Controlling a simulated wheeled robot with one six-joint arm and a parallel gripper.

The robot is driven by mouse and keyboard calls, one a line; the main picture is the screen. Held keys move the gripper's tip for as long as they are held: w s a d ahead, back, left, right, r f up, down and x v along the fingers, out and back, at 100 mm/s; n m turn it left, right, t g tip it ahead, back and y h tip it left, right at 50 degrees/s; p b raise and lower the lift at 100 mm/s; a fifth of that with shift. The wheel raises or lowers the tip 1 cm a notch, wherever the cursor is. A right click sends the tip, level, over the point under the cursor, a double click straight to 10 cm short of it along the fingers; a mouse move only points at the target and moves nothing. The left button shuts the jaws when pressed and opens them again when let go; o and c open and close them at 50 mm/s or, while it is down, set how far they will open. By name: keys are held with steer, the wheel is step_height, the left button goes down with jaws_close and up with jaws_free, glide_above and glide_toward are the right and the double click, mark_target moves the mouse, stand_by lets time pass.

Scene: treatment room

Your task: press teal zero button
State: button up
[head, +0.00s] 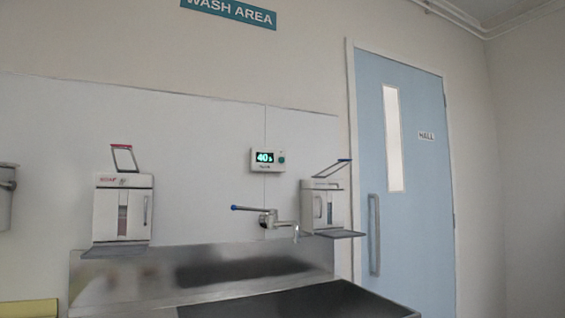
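A small white timer box (267,167) is fixed to the wall panel above the sink. Its dark display (264,157) reads "40s" in bright teal digits. A small round teal button (281,160) sits on the box to the right of the display. Small lettering under the display is too small to read. My gripper is not in view, and nothing touches the timer.
Below the timer are a tap (268,218) with a blue-tipped lever and a steel sink (200,272). A soap dispenser (123,208) hangs left, another dispenser (322,206) right; both have lever arms and trays jutting out. A blue door (408,240) is at right.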

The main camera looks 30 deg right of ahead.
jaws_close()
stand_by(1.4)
